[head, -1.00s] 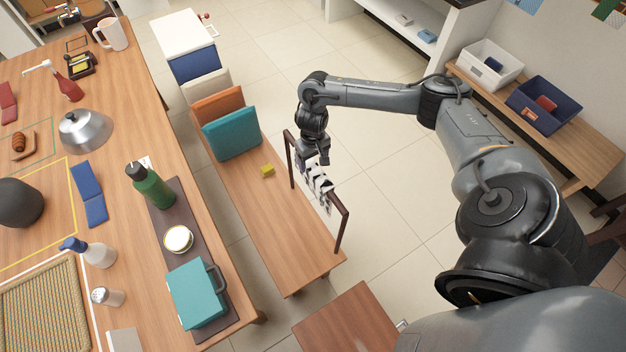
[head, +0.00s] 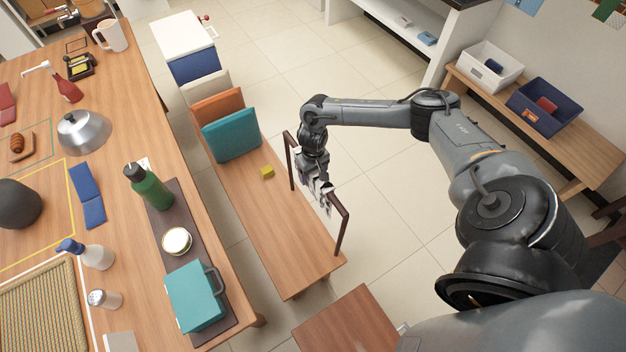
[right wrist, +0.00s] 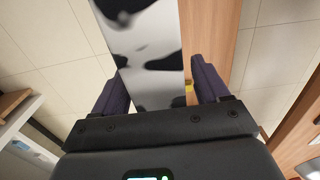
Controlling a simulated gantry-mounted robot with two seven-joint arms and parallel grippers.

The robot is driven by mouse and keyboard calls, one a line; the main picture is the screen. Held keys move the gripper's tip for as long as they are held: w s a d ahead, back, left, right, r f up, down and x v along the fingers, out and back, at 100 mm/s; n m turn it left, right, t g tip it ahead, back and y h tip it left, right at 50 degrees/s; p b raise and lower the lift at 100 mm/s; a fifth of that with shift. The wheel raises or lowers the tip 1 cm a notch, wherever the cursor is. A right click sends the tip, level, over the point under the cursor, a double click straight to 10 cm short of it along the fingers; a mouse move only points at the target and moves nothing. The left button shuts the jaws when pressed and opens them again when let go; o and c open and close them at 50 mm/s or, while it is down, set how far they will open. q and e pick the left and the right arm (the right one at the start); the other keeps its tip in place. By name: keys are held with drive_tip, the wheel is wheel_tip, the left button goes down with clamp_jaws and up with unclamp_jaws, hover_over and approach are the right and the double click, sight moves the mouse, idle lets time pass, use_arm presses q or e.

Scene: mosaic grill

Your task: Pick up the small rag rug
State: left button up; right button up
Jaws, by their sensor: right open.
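The small rag rug (head: 327,205), white with black patches, hangs over the dark rail of a rack on the bench. In the head view my right gripper (head: 318,186) is right above it and hides part of it. In the right wrist view the rug (right wrist: 147,50) passes between the two dark fingers of my right gripper (right wrist: 157,85), which are open, one on each side of it. Whether a finger touches the cloth I cannot tell. My left gripper is not in view.
The dark rack (head: 342,228) stands along the right edge of the wooden bench (head: 270,215). A small yellow block (head: 267,172) lies on the bench, with teal (head: 232,134) and orange (head: 219,103) upright pieces behind. Tiled floor to the right is clear.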

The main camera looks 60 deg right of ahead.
drive_tip(key=c, duration=1.3)
drive_tip(key=shift+o, duration=0.2)
drive_tip(key=shift+r, duration=0.15)
drive_tip(key=shift+r, duration=0.5)
wheel_tip(320, 180, up, 12)
drive_tip(key=p, duration=0.2)
drive_tip(key=shift+f+p, duration=0.25)
drive_tip(key=shift+p, duration=0.1)
wheel_tip(320, 180, up, 15)
drive_tip(key=p, duration=0.9)
drive_tip(key=shift+r, duration=0.1)
